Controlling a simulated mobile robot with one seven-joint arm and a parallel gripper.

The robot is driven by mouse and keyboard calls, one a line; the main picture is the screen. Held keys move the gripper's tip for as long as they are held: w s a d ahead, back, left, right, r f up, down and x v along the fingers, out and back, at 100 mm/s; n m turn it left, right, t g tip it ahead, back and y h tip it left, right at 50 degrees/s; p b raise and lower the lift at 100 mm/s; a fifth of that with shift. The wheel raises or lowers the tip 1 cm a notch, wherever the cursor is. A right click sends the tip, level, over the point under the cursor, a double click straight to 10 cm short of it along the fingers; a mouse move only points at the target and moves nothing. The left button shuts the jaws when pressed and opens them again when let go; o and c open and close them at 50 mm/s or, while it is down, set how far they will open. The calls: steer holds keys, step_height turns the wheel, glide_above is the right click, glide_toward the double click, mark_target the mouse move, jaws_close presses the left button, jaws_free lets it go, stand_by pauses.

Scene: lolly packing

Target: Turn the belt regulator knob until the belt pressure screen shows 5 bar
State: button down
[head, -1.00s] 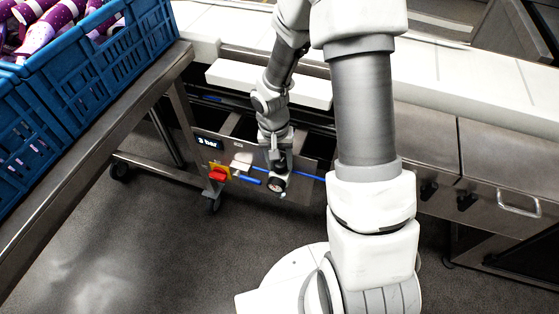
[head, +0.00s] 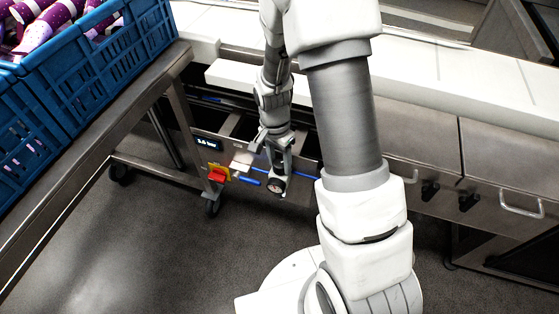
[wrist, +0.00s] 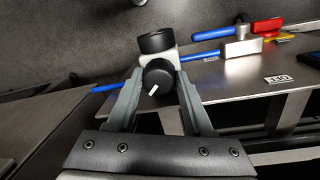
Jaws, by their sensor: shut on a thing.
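The black belt regulator knob (wrist: 158,78) has a white pointer line and sits between the fingertips of my gripper (wrist: 158,82) in the wrist view. My gripper is shut on it. The round black gauge (wrist: 155,42) is just beyond the knob on the pale regulator body. In the head view the gauge (head: 276,186) is below my gripper (head: 278,165), and the knob is hidden there. The belt pressure screen (head: 207,143) on the panel shows small blurred text that looks like 3.6 bar.
A red and yellow switch (head: 217,175) and a blue-handled valve (head: 240,162) are left of the regulator. A steel table (head: 150,105) with blue crates (head: 105,55) stands at the left. The floor in front is clear.

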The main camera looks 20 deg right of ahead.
stand_by(0.3)
steer(key=shift+c, duration=1.5)
jaws_free()
